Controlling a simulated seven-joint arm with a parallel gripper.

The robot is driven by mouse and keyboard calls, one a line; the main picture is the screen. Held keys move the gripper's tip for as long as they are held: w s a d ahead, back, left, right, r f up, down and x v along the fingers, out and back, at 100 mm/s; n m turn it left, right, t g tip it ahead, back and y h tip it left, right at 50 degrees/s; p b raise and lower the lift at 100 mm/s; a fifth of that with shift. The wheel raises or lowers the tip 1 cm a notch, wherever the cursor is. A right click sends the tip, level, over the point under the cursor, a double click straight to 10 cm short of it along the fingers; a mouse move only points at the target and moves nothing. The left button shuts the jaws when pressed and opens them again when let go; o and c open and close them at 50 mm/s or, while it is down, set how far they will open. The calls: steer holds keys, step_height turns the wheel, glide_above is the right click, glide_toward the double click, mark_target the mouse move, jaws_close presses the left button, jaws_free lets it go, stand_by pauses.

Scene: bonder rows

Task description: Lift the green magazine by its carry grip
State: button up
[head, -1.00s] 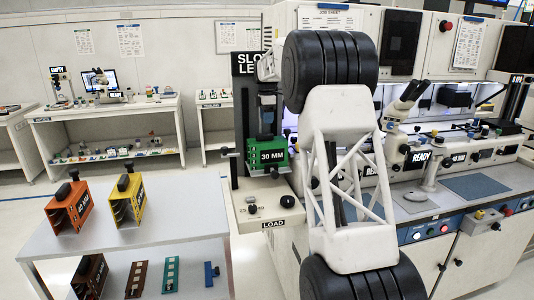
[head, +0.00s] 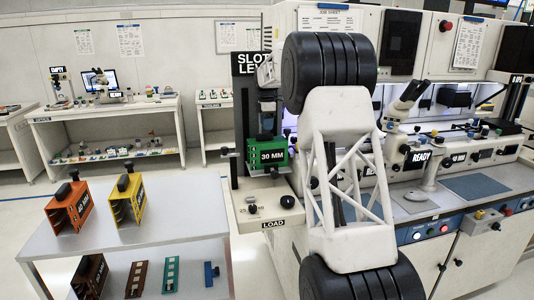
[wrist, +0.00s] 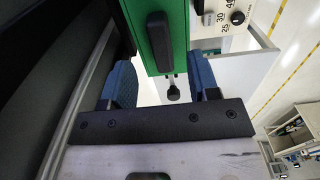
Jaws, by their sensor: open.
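The green magazine (head: 266,153), marked 30 MM, sits upright against the black column of the station in the head view. In the wrist view the green magazine (wrist: 178,22) is at the top centre, with its black carry grip (wrist: 158,40) running along the near face. My gripper (wrist: 163,78) is open, with one blue finger on each side, left and right of the magazine's lower end. The carry grip lies between the finger lines and slightly beyond them. Nothing is held. In the head view my arm hides most of my gripper.
A small black knob (wrist: 172,93) shows between the fingers. The cream base with a dial (head: 262,208), marked LOAD, stands below the magazine. An orange magazine (head: 68,208) and a yellow magazine (head: 127,200) stand on the grey table at left. The bench with microscopes is at right.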

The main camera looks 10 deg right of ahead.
mark_target(266, 134)
steer(key=shift+f, duration=2.6)
jaws_close()
